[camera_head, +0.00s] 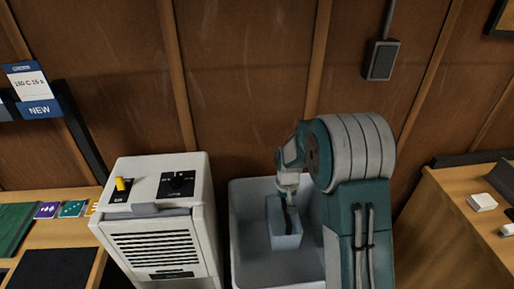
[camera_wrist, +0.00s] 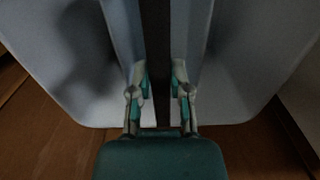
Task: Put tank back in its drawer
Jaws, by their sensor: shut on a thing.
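The tank (camera_head: 287,241), a small pale blue-grey open box, is inside the larger pale tub in the head view. My gripper (camera_head: 289,197) reaches down to it from above. In the wrist view my gripper (camera_wrist: 161,85) has its two fingers close on either side of a dark upright strip, between the tank's pale walls (camera_wrist: 195,30). It is shut on the tank, but the exact grip spot is dim. I cannot tell whether the tank touches the tub floor. A white machine (camera_head: 155,215) with a louvred front stands to the left; no open drawer shows in it.
The tub (camera_head: 248,255) has walls around the tank and stands close to the machine. A yellow switch (camera_head: 122,185) and a dark knob panel (camera_head: 177,184) are on the machine's top. Wooden benches stand at left (camera_head: 60,240) and right (camera_head: 450,215). A wood-panelled wall is behind.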

